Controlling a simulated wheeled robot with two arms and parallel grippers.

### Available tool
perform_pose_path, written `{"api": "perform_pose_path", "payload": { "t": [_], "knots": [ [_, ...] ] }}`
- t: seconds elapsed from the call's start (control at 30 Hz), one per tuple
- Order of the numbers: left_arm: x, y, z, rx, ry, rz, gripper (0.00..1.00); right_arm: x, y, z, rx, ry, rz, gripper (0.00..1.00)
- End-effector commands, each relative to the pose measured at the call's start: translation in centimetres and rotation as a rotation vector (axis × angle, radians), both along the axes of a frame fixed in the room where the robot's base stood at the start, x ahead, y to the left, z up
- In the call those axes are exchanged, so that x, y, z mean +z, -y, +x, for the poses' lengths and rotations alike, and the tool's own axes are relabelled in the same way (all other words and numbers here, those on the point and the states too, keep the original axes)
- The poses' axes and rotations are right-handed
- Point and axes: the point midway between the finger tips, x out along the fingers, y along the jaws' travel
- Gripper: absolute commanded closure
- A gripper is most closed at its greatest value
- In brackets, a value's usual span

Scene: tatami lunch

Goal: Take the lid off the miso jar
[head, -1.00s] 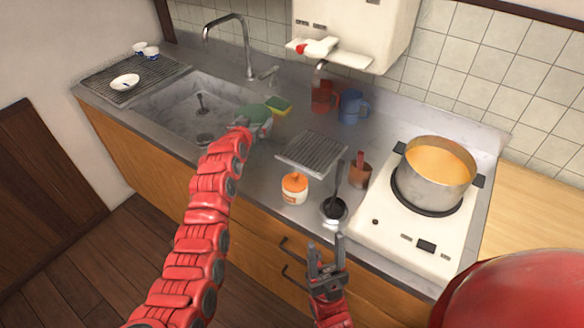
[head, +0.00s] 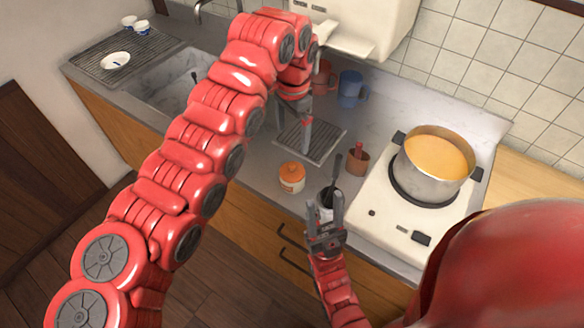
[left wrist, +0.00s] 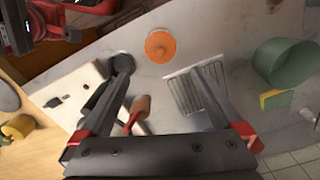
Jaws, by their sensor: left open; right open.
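The miso jar (head: 291,185) is a small white jar standing upright on the counter near its front edge. Its orange lid (head: 292,171) is on it; the lid also shows from above in the left wrist view (left wrist: 160,46). My left gripper (head: 305,140) is open and empty, pointing down above the wire rack, behind the jar. In the left wrist view the lid lies just beyond the gap between the open fingertips (left wrist: 160,70), not touched. My right gripper (head: 323,207) is open and empty at the counter's front edge, right of the jar, partly hiding the ladle's holder.
The stove (head: 385,225) bears a pot of orange soup (head: 437,160). A blue mug (head: 350,90) stands behind. A green bowl (left wrist: 285,62) and yellow sponge (left wrist: 273,99) lie by the rack.

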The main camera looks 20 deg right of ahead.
Motion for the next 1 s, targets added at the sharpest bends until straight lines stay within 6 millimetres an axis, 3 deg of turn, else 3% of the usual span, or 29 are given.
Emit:
{"api": "perform_pose_path", "payload": {
  "t": [0.4, 0.67, 0.83, 1.0],
  "knots": [
    [-6.9, 0.0, 0.0, 0.002, -0.002, -0.003, 0.00, 2.5, 0.0, 0.0, 0.000, 0.000, 0.000, 0.50],
    [-8.5, 0.0, 0.0, 0.002, -0.003, -0.001, 0.00, 3.5, 0.0, 0.0, 0.000, 0.000, 0.000, 0.50],
    [-10.9, -0.1, -0.2, -0.001, -0.004, 0.000, 0.00, 5.5, 0.0, 0.0, 0.000, 0.000, 0.000, 0.50],
    [-13.1, -0.1, 0.0, 0.001, 0.001, -0.002, 0.00, 5.8, 0.0, 0.0, 0.000, 0.000, 0.000, 0.50]
  ]
}}
